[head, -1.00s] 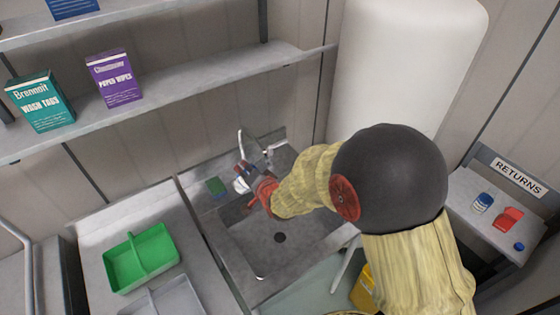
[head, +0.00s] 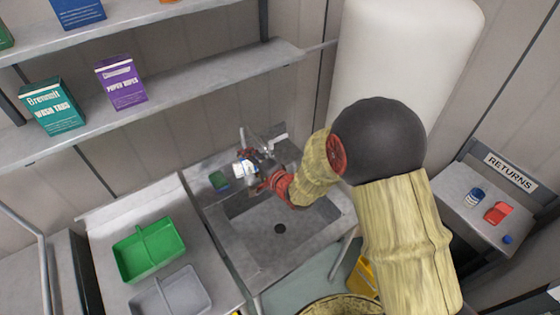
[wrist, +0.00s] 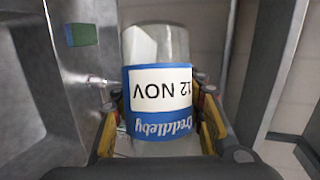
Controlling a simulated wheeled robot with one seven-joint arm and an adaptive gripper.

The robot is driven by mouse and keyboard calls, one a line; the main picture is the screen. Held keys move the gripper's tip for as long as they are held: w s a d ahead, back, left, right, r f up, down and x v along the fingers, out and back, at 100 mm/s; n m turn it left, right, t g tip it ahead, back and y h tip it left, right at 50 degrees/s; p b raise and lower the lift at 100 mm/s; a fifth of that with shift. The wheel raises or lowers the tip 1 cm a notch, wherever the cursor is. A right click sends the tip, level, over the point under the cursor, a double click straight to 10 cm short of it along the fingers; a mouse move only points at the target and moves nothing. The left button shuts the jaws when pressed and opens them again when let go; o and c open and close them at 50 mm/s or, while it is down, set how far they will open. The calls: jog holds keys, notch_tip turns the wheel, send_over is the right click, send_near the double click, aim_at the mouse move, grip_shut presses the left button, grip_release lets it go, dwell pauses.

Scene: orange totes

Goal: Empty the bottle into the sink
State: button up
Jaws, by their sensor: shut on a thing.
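The bottle (wrist: 155,45) is clear, with a blue label and a white patch reading "12 NOV" that appears upside down in the wrist view. My gripper (wrist: 160,122) is shut on it, with a finger on each side of the label. In the head view the bottle (head: 241,170) shows small and pale at the tip of my gripper (head: 254,178). It is over the back left part of the sink (head: 247,252), close to the tap (head: 243,139). Its tilt and contents are hard to tell. The basin's drain (head: 280,229) is uncovered.
A green-blue sponge (head: 219,181) lies on the sink's left ledge. A green divided tray (head: 148,252) and a grey tray (head: 171,294) are on the counter to the left. A shelf (head: 170,97) with boxes runs above. A returns stand (head: 474,217) is at right.

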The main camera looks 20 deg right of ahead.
jog(key=shift+d+r+m+y+p, duration=0.1)
jog(key=shift+r+m+y+p, duration=0.35)
jog(key=shift+r+m, duration=0.35)
jog(key=shift+a+r, duration=0.3)
jog(key=shift+r, duration=0.05)
dwell(0.6)
jog(key=shift+r+m+t+y, duration=0.35)
jog(key=shift+r+m+t, duration=0.05)
jog(key=shift+m, duration=0.2)
jog(key=shift+d+r+m+y, duration=0.2)
jog(key=shift+r+m+y, duration=0.1)
jog(key=shift+r+m, duration=0.15)
dwell(0.5)
jog(key=shift+a+f+n+g+h, duration=0.15)
jog(key=shift+f+n+h, duration=0.15)
jog(key=shift+f+n, duration=0.2)
jog(key=shift+a+f+n+g+h, duration=0.15)
jog(key=shift+f+n+h, duration=0.15)
jog(key=shift+f+n, duration=0.2)
